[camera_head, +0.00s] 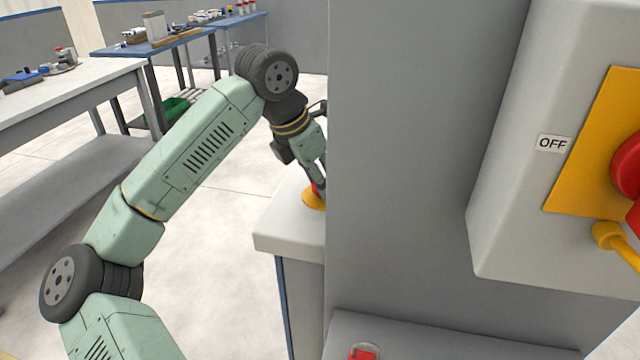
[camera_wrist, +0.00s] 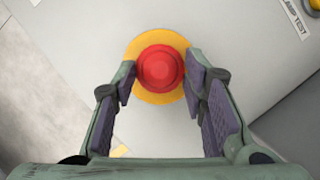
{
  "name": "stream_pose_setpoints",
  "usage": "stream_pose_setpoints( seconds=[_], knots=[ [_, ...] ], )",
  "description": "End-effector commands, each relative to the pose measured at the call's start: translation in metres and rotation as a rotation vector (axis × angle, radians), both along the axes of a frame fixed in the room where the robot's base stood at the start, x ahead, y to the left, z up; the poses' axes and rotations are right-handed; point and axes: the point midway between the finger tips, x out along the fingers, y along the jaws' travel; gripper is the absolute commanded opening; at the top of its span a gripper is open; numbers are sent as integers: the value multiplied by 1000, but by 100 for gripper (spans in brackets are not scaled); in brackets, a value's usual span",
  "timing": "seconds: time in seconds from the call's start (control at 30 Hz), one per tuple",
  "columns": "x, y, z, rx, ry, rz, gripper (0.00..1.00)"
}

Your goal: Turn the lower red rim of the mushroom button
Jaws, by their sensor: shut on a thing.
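The red mushroom button (camera_wrist: 161,68) sits on a round yellow plate (camera_wrist: 155,97) in the wrist view. My gripper (camera_wrist: 160,75) reaches it from above, with one finger on each side of the red rim, closed on it. In the head view my gripper (camera_head: 318,180) points down at the button, and only a sliver of red shows beside the yellow plate (camera_head: 312,199). The grey cabinet edge hides the rest of the button there.
A tall grey cabinet (camera_head: 400,150) stands close to the right of my gripper. A box (camera_head: 510,215) with an OFF label, yellow plate and red switch is at the right. Workbenches (camera_head: 60,95) stand at the back left. Open floor lies between.

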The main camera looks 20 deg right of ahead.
Motion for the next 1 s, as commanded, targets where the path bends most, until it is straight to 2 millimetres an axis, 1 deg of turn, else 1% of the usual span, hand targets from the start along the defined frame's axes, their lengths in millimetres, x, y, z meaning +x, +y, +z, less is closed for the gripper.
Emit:
stream_pose_setpoints(
  seconds=[0.2,0.67,0.7,0.97,1.0],
  knots=[
    [0,0,-2,3,4,-59,11],
    [0,0,-3,5,5,-71,11],
    [0,0,-3,6,5,-71,42],
    [0,0,-2,3,4,-69,59],
    [0,0,-2,3,4,-69,60]
  ],
)
